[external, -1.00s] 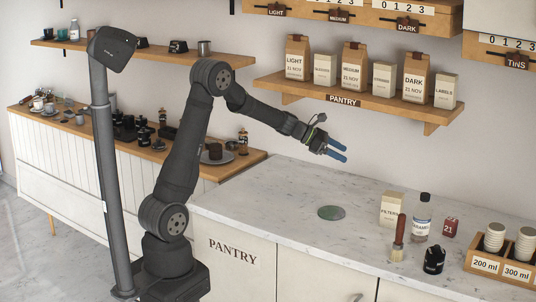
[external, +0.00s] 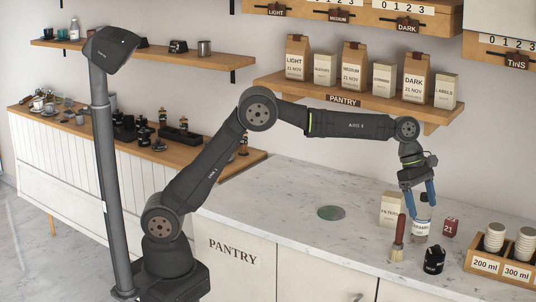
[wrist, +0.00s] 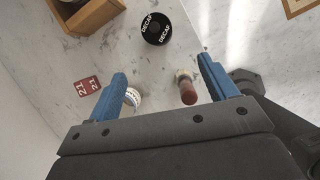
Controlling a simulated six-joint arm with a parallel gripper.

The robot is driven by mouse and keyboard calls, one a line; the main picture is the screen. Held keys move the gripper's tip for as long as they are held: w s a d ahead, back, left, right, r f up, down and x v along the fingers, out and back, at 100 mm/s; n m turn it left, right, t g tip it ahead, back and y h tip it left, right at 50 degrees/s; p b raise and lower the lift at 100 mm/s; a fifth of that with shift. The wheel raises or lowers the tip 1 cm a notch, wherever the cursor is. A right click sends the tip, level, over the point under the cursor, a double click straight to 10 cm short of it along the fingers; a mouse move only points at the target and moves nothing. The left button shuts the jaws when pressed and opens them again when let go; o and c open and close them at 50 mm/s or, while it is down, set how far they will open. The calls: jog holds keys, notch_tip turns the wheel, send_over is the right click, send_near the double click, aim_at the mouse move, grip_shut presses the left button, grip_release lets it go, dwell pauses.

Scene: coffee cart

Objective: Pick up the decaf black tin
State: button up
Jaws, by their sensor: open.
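The decaf black tin (external: 433,261) stands upright on the marble counter, near its front edge. In the wrist view the tin (wrist: 155,28) shows from above at the top centre, with DECAF in white letters on its black top. My gripper (external: 419,206) is above the counter, pointing down, over the bottle and behind the tin. Its blue fingers are apart with nothing between them. In the wrist view my gripper (wrist: 162,75) is open, and the tin lies beyond the fingertips, apart from them.
A brush (external: 398,242) stands left of the tin. A labelled bottle (external: 421,228), partly hidden by my fingers, a filters box (external: 391,210) and a red 21 card (external: 450,227) are behind it. A cup crate (external: 497,266) stands right. The counter's left part is mostly clear.

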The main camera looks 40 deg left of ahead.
aim_at(433, 249)
jog(key=x, duration=1.7)
jog(key=shift+w+d+f, duration=0.2)
jog(key=shift+d+f, duration=0.05)
jog(key=shift+d, duration=0.05)
jog(key=c, duration=1.1)
jog(key=shift+c, duration=0.2)
jog(key=shift+r, duration=0.1)
